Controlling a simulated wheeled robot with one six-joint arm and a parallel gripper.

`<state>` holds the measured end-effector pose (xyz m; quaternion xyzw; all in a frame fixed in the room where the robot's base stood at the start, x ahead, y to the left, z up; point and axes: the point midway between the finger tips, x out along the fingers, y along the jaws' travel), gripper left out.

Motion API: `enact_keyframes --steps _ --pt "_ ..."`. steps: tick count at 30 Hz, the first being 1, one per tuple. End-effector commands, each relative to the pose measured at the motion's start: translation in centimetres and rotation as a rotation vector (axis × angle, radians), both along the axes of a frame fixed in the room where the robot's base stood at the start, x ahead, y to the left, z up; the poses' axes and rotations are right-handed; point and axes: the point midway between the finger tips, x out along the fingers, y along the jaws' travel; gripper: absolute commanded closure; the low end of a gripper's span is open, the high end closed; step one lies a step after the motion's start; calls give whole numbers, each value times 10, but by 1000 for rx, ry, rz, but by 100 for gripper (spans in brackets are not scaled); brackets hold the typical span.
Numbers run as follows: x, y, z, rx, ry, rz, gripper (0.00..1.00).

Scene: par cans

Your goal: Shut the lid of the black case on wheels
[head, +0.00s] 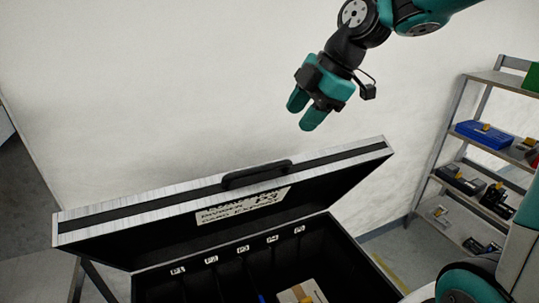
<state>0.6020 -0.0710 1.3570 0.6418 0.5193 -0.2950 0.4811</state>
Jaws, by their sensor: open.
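The black case (346,248) stands open in the lower middle of the head view, with its near part and wheels out of the frame. Its lid (350,180) is raised at the back, with metal edging, a black handle (257,174) on the rim and a white label (243,206) on the inner face. Numbered dividers line the inside, and a pale box (302,292) lies in it. My gripper (302,114) is open and empty. It appears above the lid's top edge, apart from it, with its fingers pointing down.
A metal shelf unit (452,140) stands at the right, holding a blue bin (484,134) and several dark items. A pale wall (150,90) fills the background. Part of my own body shows at the lower right.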

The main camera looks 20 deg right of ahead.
Motion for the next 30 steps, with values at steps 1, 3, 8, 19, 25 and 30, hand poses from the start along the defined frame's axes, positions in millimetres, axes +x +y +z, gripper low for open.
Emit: enact_keyframes --steps 1,3,8,19,25,30 --pt "3 6 -9 3 8 2 56" --pt "7 12 -23 1 8 4 56" --pt "18 27 -56 2 10 3 56" --pt "37 50 -113 0 4 -1 56" --pt "40 54 -122 0 1 -1 56" --pt "40 54 -123 1 1 -2 56"
